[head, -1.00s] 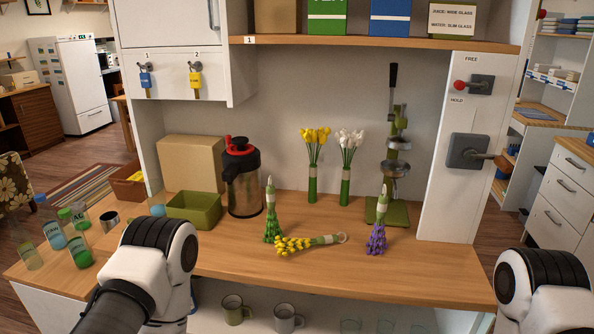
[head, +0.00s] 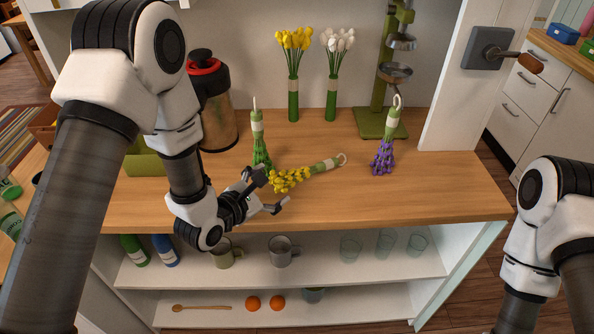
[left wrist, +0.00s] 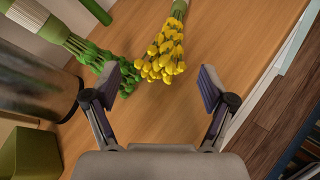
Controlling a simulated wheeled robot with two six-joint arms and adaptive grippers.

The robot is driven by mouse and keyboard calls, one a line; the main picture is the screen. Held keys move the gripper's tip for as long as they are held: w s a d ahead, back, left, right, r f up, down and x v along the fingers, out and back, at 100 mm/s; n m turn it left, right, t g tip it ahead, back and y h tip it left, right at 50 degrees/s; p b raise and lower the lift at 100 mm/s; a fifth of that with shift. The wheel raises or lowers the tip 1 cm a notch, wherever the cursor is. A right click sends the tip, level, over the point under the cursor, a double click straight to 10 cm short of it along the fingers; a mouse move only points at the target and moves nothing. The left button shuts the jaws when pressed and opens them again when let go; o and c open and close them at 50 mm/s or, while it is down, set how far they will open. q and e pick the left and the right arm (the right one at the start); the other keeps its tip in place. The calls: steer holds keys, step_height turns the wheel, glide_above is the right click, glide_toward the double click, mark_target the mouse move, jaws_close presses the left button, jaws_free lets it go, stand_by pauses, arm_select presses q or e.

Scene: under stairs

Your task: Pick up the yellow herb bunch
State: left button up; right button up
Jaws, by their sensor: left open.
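The yellow herb bunch (head: 292,179) lies on its side on the wooden counter, its yellow heads toward the left and its wrapped green stem and ring toward the right. In the left wrist view its yellow heads (left wrist: 163,55) lie ahead, between the two fingers but beyond the tips. My left gripper (head: 268,192) is open and empty, at the yellow-headed end. My right gripper is out of view.
A dark jug with a red collar (head: 215,105) stands at the back left, beside a green bin (head: 143,163). Yellow flowers (head: 293,95) and white flowers (head: 332,95) stand behind. A green press (head: 380,122) is at the back right. The counter's front right is clear.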

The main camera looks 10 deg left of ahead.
mark_target(285, 175)
arm_select(q)
steer(key=p+x, duration=0.1)
steer(key=x, duration=0.5)
steer(key=shift+f+p, duration=0.35)
steer(key=shift+f, duration=0.05)
steer(key=shift+s+d, duration=0.15)
steer(key=c, duration=1)
steer(key=shift+r+p, duration=0.55)
steer(key=shift+r, duration=0.1)
steer(key=shift+c, duration=0.2)
steer(key=r+p, duration=0.2)
steer(key=shift+s+d+r+p, duration=0.15)
steer(key=shift+s+r+p, duration=0.15)
steer(key=shift+r, duration=0.05)
steer(key=s+d, duration=0.1)
steer(key=s+d+p, duration=0.1)
steer(key=s, duration=0.1)
steer(key=s+d, duration=0.1)
steer(key=s, duration=0.1)
steer(key=shift+s+r+p, duration=0.25)
steer(key=shift+r+p, duration=0.05)
steer(key=shift+p, duration=0.1)
steer(key=s+d+p, duration=0.4)
steer(key=s+p, duration=0.4)
steer(key=p, duration=0.3)
steer(key=shift+r, duration=0.25)
